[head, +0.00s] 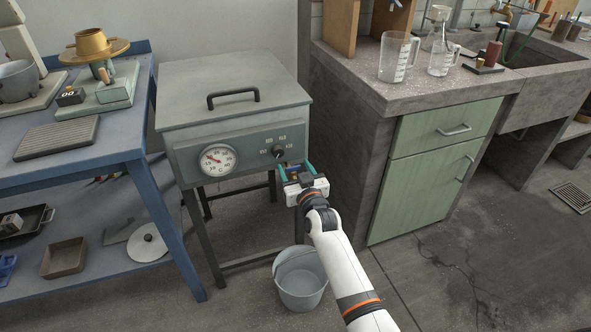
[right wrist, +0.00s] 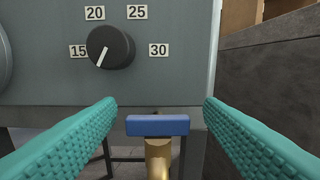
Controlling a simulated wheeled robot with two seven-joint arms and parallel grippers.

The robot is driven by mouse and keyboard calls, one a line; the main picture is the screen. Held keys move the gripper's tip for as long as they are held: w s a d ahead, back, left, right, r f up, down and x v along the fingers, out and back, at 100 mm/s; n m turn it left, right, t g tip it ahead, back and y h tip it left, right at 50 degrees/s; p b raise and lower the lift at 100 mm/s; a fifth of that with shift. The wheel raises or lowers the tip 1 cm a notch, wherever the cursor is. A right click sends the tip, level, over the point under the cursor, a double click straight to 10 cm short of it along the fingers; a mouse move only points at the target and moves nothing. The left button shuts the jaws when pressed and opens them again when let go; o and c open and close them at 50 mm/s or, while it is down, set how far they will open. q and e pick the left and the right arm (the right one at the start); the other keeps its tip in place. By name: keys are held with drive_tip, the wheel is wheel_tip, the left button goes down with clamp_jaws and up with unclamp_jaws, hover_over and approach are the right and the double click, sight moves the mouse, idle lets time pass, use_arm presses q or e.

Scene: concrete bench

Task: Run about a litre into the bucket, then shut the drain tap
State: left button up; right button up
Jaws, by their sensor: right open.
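The drain tap shows in the right wrist view as a brass body (right wrist: 158,158) with a blue handle (right wrist: 157,126) lying crosswise over it. My right gripper (head: 296,170) is open at the lower right of the grey tank's front (head: 235,85). In the right wrist view its teal fingers stand on either side of the blue handle, apart from it. The grey bucket (head: 302,291) stands upright on the floor below my right gripper. I cannot make out water in it or a stream. My left gripper is not in view.
The tank's front has a dial gauge (head: 216,160) and a black knob (right wrist: 110,47) marked 15 to 30. A blue bench (head: 150,190) stands left. A concrete bench with a green cabinet (head: 440,155) stands close on the right. Floor right of the bucket is clear.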

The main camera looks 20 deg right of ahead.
drive_tip(key=shift+s, duration=0.1)
drive_tip(key=shift+s+f, duration=0.1)
drive_tip(key=shift+s, duration=0.15)
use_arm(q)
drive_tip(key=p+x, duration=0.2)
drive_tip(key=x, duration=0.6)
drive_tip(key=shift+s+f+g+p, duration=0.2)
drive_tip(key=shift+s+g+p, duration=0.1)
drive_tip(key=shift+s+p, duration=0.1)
use_arm(e)
drive_tip(key=s, duration=1.1)
drive_tip(key=shift+s, duration=0.2)
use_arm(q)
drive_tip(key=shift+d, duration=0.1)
use_arm(e)
drive_tip(key=shift+d, duration=0.1)
